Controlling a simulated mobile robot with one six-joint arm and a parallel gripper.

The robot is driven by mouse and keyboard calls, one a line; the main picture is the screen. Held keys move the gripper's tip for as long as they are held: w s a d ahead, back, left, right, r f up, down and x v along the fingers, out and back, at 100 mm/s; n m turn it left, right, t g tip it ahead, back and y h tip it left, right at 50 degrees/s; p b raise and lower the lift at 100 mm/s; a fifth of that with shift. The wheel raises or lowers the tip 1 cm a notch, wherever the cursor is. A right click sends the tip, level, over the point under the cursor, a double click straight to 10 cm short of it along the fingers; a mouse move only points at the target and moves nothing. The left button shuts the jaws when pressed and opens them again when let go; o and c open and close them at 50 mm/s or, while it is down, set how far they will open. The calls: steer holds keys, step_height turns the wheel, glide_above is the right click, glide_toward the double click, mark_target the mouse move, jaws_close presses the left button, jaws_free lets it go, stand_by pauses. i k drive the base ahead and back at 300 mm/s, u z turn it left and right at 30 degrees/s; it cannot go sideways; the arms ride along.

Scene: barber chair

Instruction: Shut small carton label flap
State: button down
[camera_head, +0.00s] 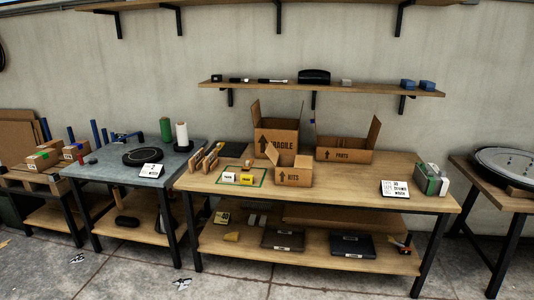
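The small carton (294,179), marked "BITS" with an up arrow, stands on the wooden workbench (400,170) near its front edge. One flap (272,154) stands up at its left, and another flap (303,161) stands up at its right. I cannot tell which one is the label flap. My gripper is not in view.
An open "FRAGILE" carton (277,141) stands close behind the small carton, and an open "PARTS" carton (341,154) stands behind to the right. A white card (394,189) stands further right, with bare benchtop between.

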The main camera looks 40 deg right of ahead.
mark_target(270, 152)
steer(key=i, duration=0.9)
steer(key=u, duration=0.05)
